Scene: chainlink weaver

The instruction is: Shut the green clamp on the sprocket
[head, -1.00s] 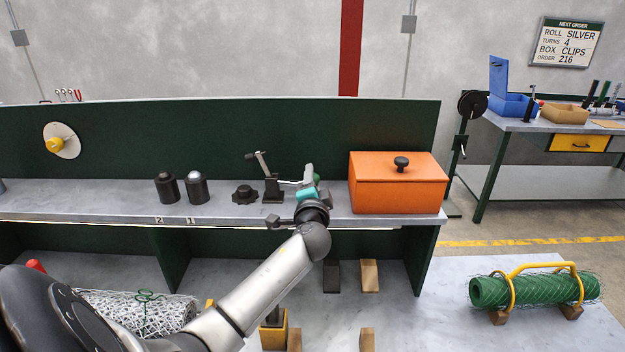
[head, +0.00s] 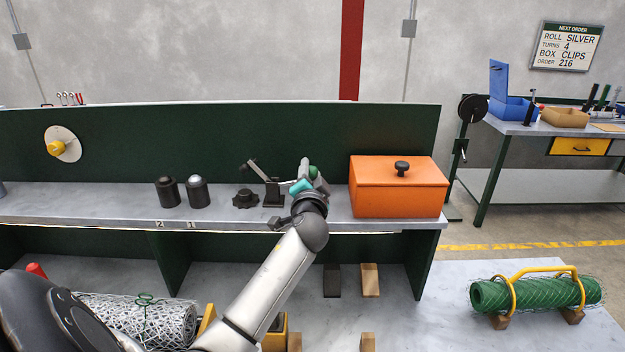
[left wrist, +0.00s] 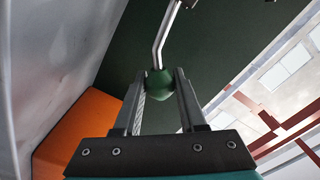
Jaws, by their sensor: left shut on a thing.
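The dark clamp (head: 272,193) stands on the shelf with its thin arm tilted up to the left, above the sprocket and apart from it. The dark sprocket (head: 245,197) lies on the shelf just left of the clamp's base. My left gripper (head: 310,177) is at the clamp's right and is shut on its green knob (head: 313,172). In the left wrist view the green knob (left wrist: 160,85) sits between the two fingertips, on the end of a bent metal rod (left wrist: 163,38). My right gripper is not in view.
An orange box (head: 398,190) with a black knob stands close to the right of my left gripper. Two dark posts, one silver-topped (head: 197,190), stand left of the sprocket. A green back panel (head: 220,135) rises behind the shelf.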

